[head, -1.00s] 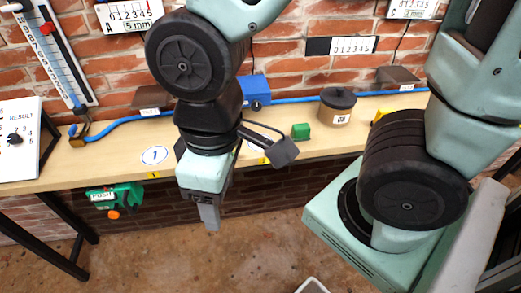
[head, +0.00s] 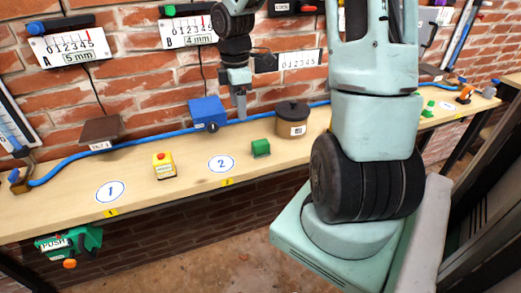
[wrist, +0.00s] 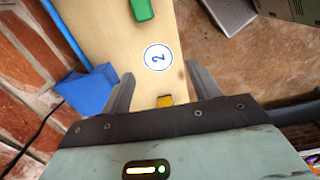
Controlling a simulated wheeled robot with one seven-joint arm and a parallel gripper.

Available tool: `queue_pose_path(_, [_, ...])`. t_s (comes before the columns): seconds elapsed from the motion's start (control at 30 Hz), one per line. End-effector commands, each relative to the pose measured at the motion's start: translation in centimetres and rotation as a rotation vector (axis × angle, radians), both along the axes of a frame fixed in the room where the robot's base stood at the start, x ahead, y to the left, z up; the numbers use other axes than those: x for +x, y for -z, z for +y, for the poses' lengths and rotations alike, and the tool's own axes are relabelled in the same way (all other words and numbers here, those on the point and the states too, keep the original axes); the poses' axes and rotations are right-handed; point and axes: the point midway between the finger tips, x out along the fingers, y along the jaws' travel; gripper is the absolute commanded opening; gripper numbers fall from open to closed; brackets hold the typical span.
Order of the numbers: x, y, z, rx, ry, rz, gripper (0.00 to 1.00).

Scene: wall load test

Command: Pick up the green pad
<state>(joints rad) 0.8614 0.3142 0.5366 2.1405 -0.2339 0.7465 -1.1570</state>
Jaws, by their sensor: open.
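The green pad (head: 261,148) is a small block on the wooden workbench, right of the round label 2 (head: 221,163). It also shows at the top edge of the wrist view (wrist: 142,9), partly cut off. My gripper (head: 240,112) points down over the back of the bench, apart from the pad. In the wrist view my gripper (wrist: 162,80) has its fingers spread with nothing between them; the label 2 shows beyond the gap.
A yellow box with a red button (head: 164,166) stands left of label 2. A blue box (head: 207,114) and blue hose lie behind. A brown lidded pot (head: 293,124) stands right of the pad. Another small green item (head: 428,109) is farther right. A brick wall backs the bench.

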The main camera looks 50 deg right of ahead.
Motion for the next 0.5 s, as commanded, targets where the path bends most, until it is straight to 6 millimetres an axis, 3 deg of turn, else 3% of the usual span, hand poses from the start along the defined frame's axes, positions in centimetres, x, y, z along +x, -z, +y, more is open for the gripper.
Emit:
queue_pose_path(0.03, [-0.4,0.3,-2.4,0.002,0.002,-0.001,0.62])
queue_pose_path(0.1, [-0.8,0.5,-4.6,0.001,-0.012,-0.002,0.62])
queue_pose_path(0.2, [-1.3,0.7,-6.7,-0.001,-0.029,-0.003,0.62])
queue_pose_path(0.37, [-1.6,1.6,-7.6,0.0,-0.039,-0.002,0.62])
queue_pose_path(0.5, [-1.7,4.2,-7.5,0.002,-0.04,0.001,0.62])
